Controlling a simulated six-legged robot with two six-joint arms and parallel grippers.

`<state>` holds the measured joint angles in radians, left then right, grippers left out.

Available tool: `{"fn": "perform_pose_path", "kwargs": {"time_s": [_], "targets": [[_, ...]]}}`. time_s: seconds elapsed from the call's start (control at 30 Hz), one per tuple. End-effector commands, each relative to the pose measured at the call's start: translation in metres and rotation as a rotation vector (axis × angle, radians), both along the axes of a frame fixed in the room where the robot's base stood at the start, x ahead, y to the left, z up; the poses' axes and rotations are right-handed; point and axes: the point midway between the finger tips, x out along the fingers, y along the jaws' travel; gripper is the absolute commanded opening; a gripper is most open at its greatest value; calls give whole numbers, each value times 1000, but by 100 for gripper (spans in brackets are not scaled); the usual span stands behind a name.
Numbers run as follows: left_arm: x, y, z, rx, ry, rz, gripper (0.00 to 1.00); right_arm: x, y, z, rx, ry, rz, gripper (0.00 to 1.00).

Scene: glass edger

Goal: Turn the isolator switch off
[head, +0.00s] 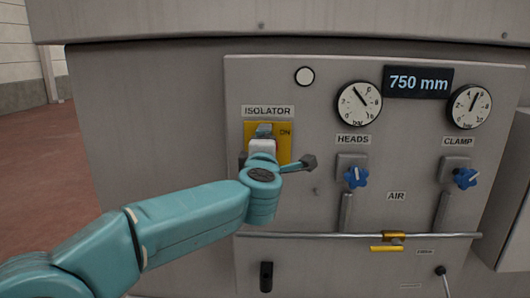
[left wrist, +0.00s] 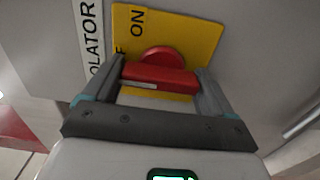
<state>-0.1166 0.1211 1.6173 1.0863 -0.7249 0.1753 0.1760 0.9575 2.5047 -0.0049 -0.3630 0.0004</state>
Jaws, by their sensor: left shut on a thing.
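The isolator switch has a yellow plate (head: 285,142) marked ON at its upper right, under an ISOLATOR label (head: 268,111). In the head view my left gripper (head: 264,131) covers most of the plate and hides the handle. In the left wrist view the red handle (left wrist: 160,75) sits between the two fingers of my left gripper (left wrist: 163,74), which is shut on it. The handle's bar lies across the wrist picture, roughly upright on the panel. The plate (left wrist: 195,35) shows ON and part of another letter there. My right gripper is in neither view.
Right of the switch are two gauges (head: 358,104), a 750 mm display (head: 418,83) and blue valve knobs (head: 356,177). A horizontal rail (head: 340,235) with a yellow handle (head: 388,248) crosses below. A black grip (head: 266,277) is under the rail. The panel left of the switch is bare.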

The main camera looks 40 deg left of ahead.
Motion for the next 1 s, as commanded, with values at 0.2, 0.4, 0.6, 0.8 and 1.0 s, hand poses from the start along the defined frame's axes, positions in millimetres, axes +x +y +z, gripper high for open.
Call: {"fn": "perform_pose_path", "kwargs": {"time_s": [0.2, 0.4, 0.6, 0.8, 1.0], "targets": [[0, 0, -1, -18, -9, 0, 55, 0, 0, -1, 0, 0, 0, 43], [0, 0, -1, -19, -8, 0, 55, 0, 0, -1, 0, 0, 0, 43], [0, 0, -1, -19, -9, 0, 100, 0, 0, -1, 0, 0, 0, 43], [-1, -1, -1, -17, -9, 0, 100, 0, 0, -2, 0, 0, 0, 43], [-22, -14, -1, -17, -12, -4, 100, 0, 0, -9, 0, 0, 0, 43]]}}
